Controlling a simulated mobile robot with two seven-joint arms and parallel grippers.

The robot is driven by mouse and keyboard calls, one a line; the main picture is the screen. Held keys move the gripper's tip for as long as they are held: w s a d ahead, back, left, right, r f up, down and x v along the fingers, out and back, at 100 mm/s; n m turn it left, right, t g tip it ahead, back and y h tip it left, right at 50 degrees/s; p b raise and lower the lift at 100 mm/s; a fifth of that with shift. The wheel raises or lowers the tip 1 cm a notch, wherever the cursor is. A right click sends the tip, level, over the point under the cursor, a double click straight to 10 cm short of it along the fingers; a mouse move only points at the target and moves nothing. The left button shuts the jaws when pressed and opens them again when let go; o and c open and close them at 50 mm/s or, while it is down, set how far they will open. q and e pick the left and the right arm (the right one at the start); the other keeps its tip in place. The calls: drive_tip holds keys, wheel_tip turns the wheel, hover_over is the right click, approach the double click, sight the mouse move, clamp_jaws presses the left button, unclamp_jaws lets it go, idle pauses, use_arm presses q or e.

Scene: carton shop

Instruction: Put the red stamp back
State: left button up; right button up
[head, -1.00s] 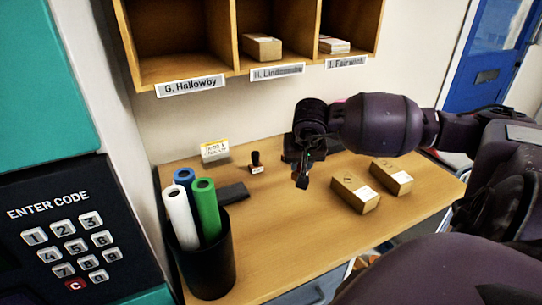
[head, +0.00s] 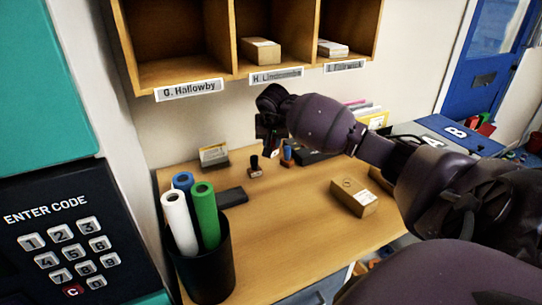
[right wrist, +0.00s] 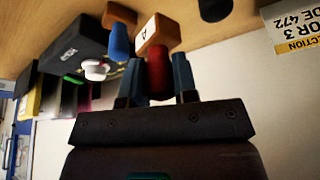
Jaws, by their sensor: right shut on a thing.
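The red stamp has a red handle (right wrist: 158,75) and a wooden block marked with a letter, seen in the right wrist view. My right gripper (right wrist: 157,82) is shut on its handle. In the head view the same gripper (head: 270,138) is over the back of the desk, and the red stamp (head: 274,153) shows only slightly beneath it. The blue stamp (head: 288,155) stands close beside it; it also shows in the right wrist view (right wrist: 120,42). The black stamp (head: 254,168) stands to the left. I cannot tell whether the red stamp touches the desk. My left gripper is not in view.
A black pad box (right wrist: 75,48) lies near the stamps. A small card (head: 214,155) stands at the back left. A tube holder (head: 208,272) stands front left, a parcel (head: 354,197) to the right. Pigeonholes (head: 245,72) hang above.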

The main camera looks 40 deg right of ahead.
wheel_tip(320, 180, down, 5)
drive_tip(key=shift+s+f, duration=0.1)
drive_tip(key=shift+f, duration=0.05)
drive_tip(key=shift+w+f, duration=0.15)
drive_tip(key=shift+w, duration=0.05)
drive_tip(key=shift+d+f, duration=0.1)
idle(0.3)
drive_tip(key=shift+f, duration=0.15)
drive_tip(key=o, duration=0.8)
